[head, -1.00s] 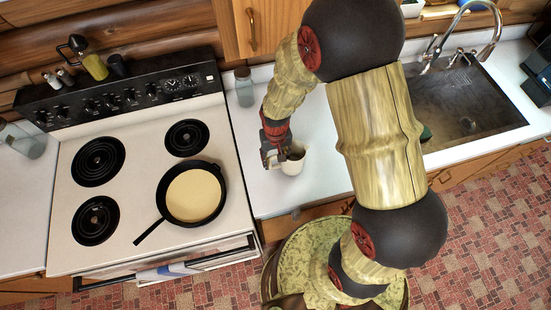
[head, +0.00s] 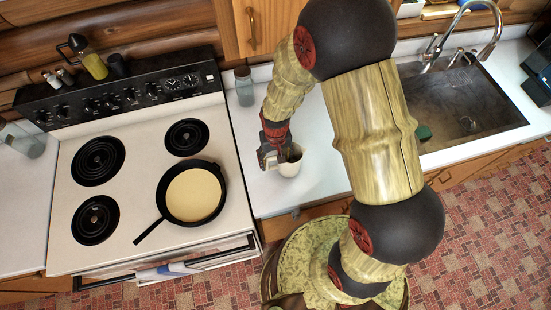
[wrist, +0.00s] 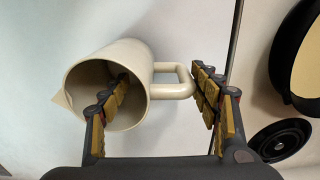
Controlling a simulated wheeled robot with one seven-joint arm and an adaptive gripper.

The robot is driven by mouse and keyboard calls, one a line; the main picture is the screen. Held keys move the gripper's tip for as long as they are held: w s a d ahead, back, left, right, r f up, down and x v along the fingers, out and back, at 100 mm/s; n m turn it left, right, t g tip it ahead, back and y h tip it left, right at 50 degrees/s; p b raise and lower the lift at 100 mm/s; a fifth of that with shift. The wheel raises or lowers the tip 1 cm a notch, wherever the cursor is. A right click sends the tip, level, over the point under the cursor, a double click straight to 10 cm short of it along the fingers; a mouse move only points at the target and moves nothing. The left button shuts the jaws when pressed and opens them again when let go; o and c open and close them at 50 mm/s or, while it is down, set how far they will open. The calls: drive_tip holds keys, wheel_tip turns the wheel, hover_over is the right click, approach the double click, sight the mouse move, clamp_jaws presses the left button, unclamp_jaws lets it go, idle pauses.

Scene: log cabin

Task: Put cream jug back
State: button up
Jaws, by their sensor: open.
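The cream jug (head: 289,168) stands on the white counter to the right of the stove. In the wrist view the jug (wrist: 140,65) shows its open mouth towards the camera, its spout to the left and its handle (wrist: 180,82) to the right. My gripper (wrist: 161,76) is open, with the jug's handle and handle-side wall between its fingers. The left finger overlaps the jug's mouth and appears to reach inside it; the right finger is just beyond the handle. In the head view my gripper (head: 271,155) is at the jug's left side. I cannot tell whether either finger touches it.
A black pan (head: 194,192) with pale yellow contents sits on the stove (head: 140,160), left of the jug. A glass jar (head: 244,86) stands at the counter's back. The sink (head: 465,100) is to the right. The counter around the jug is mostly clear.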

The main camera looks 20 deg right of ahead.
wheel_tip(320, 180, up, 12)
drive_tip(key=shift+r, duration=0.15)
idle(0.4)
drive_tip(key=shift+s, duration=0.1)
drive_tip(key=s+d+r+t+b, duration=0.2)
drive_tip(key=s+d+r+b, duration=0.1)
drive_tip(key=s+b, duration=0.4)
drive_tip(key=s+d+r+t+b, duration=0.3)
drive_tip(key=s+r+b, duration=0.2)
drive_tip(key=b, duration=0.4)
drive_tip(key=shift+s+d+r+t, duration=0.2)
drive_tip(key=shift+s+r+t, duration=0.1)
drive_tip(key=shift+s, duration=0.55)
drive_tip(key=shift+o, duration=0.3)
